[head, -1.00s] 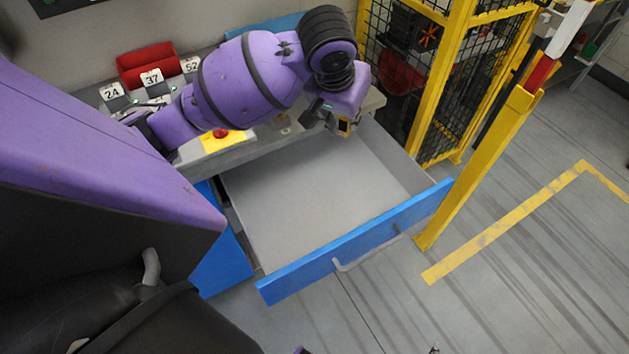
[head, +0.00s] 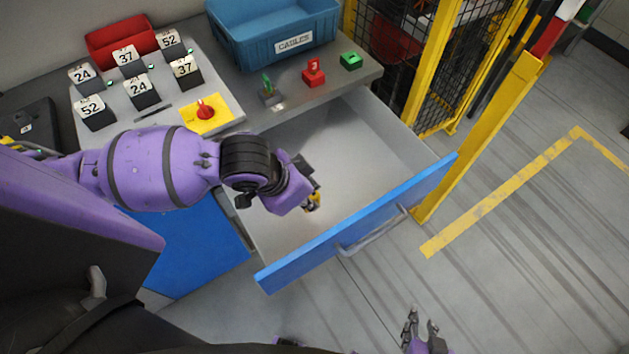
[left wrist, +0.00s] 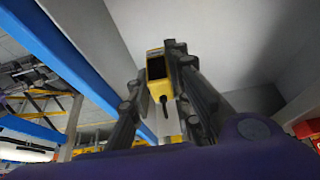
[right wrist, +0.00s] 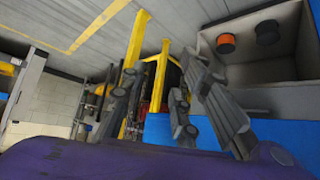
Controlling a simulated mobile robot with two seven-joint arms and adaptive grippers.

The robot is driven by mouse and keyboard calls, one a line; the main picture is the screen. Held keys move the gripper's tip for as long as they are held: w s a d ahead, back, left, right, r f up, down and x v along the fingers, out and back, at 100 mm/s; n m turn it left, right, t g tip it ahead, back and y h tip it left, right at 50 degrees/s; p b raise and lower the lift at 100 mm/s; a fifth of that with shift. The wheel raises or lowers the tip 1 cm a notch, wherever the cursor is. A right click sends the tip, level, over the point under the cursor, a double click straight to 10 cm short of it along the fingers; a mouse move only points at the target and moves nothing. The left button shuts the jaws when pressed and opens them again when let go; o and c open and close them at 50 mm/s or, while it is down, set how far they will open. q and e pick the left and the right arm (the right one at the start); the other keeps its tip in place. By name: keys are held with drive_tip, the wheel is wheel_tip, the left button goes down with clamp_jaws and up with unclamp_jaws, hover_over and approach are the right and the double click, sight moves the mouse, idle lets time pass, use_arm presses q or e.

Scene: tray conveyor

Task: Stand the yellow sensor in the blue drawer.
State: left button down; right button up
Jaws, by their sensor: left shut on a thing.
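The yellow sensor (left wrist: 157,68), with a dark screen, is between the fingers of my left gripper (left wrist: 163,48), which is shut on it. In the head view the sensor (head: 314,203) is partly hidden by my left gripper (head: 314,190). Both are over the open blue drawer (head: 358,224), toward its front panel. The drawer's grey floor looks bare. I cannot tell whether the sensor touches the floor. My right gripper (head: 421,328) is open and empty, in front of the drawer near the bottom edge of the head view.
A blue bin labelled CABLES (head: 270,40), a red block (head: 313,73) and a green block (head: 350,61) stand on the counter behind the drawer. A red emergency button (head: 206,111) and numbered blocks are left. A yellow post (head: 490,130) stands close to the drawer's right side.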

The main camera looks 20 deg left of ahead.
use_arm(q)
drive_tip(key=w+f, duration=0.2)
drive_tip(key=w, duration=0.1)
drive_tip(key=w+a+f, duration=0.1)
drive_tip(key=w+f, duration=0.2)
drive_tip(key=w+a+f+b, duration=0.1)
drive_tip(key=w+f, duration=0.1)
drive_tip(key=w, duration=0.1)
drive_tip(key=shift+w+a+f, duration=0.1)
drive_tip(key=shift+w+f, duration=0.05)
drive_tip(key=shift+f, duration=0.05)
drive_tip(key=shift+w+f, duration=0.35)
wheel_tip(320, 180, down, 3)
drive_tip(key=shift+w+a+f, duration=0.1)
drive_tip(key=shift+w, duration=0.05)
use_arm(e)
drive_tip(key=shift+s+d+f, duration=0.25)
drive_tip(key=shift+s+f, duration=0.2)
drive_tip(key=shift+f, duration=0.3)
use_arm(q)
drive_tip(key=shift+f, duration=0.15)
drive_tip(key=c, duration=1.6)
unclamp_jaws()
use_arm(e)
drive_tip(key=shift+d, duration=0.1)
drive_tip(key=shift+s, duration=0.1)
